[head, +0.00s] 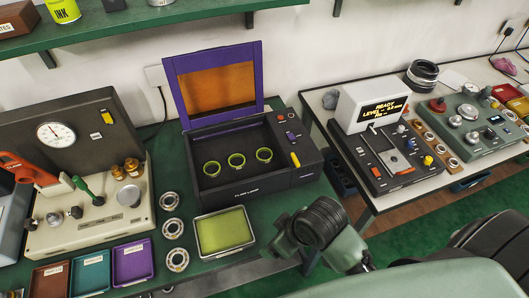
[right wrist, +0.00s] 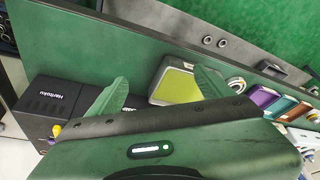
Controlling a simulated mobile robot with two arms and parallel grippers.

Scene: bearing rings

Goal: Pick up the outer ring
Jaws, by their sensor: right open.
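I cannot tell whether one of these is the outer ring. Three silver bearing rings, upper (head: 170,201), middle (head: 173,229) and lower (head: 177,260), lie on the green bench left of a tray with a yellow-green pad (head: 224,231). In the right wrist view my right gripper (right wrist: 161,76) is open and empty, its fingers apart above the bench beside that tray. My left gripper is not in view.
The box's purple-framed lid (head: 213,85) stands open at the back. A second table (head: 380,203) with instruments is at right, across a gap.

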